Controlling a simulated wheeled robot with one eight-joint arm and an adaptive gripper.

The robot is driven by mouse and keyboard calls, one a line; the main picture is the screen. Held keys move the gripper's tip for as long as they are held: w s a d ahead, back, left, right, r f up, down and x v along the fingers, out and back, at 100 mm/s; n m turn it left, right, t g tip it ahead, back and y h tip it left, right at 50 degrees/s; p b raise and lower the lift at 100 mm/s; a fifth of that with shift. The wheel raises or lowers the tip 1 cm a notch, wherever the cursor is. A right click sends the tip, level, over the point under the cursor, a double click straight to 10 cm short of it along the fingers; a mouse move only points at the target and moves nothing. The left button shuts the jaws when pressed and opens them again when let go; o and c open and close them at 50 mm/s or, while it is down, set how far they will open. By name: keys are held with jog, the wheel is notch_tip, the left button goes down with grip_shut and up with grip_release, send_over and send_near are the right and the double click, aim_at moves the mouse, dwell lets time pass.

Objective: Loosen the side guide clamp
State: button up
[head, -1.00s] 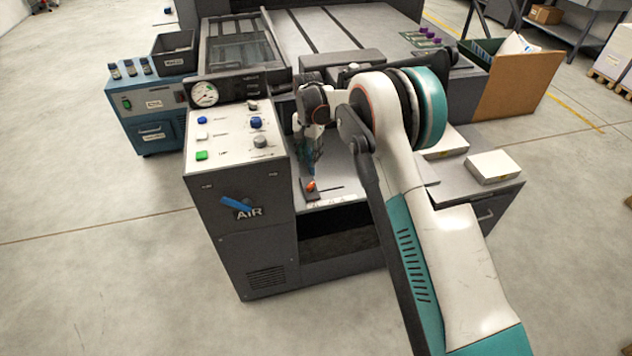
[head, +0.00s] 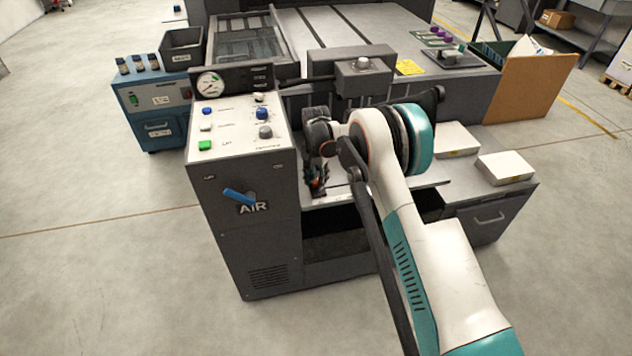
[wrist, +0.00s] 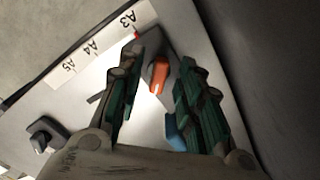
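The side guide clamp (wrist: 158,76) shows in the wrist view as an orange lever on a dark base, beside a printed scale (wrist: 92,46) marked A3, A4 and A5. My gripper (wrist: 160,58) is open, with one green-padded finger on each side of the lever. A gap shows between the lever and the fingers; I cannot tell whether either touches it. In the head view my gripper (head: 317,186) is low over the feed table (head: 337,193), and it mostly hides the clamp.
A black knob (wrist: 44,133) stands on the plate left of my fingers. A blue part (wrist: 175,131) lies partly behind the right finger. The control cabinet (head: 245,205) rises close on the left of my gripper. White paper stacks (head: 505,167) lie on the right.

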jog(key=shift+f, duration=0.1)
jog(key=shift+c, duration=0.3)
grip_shut()
jog(key=n, duration=0.4)
jog(key=shift+d+n, duration=0.1)
jog(key=shift+n, duration=0.3)
jog(key=n, duration=0.4)
jog(key=shift+d+n+p, duration=0.1)
jog(key=shift+n+p, duration=0.2)
jog(key=shift+p, duration=0.05)
jog(key=n, duration=0.4)
jog(key=shift+d, duration=0.1)
jog(key=shift+w+n, duration=0.15)
jog(key=shift+n, duration=2.15)
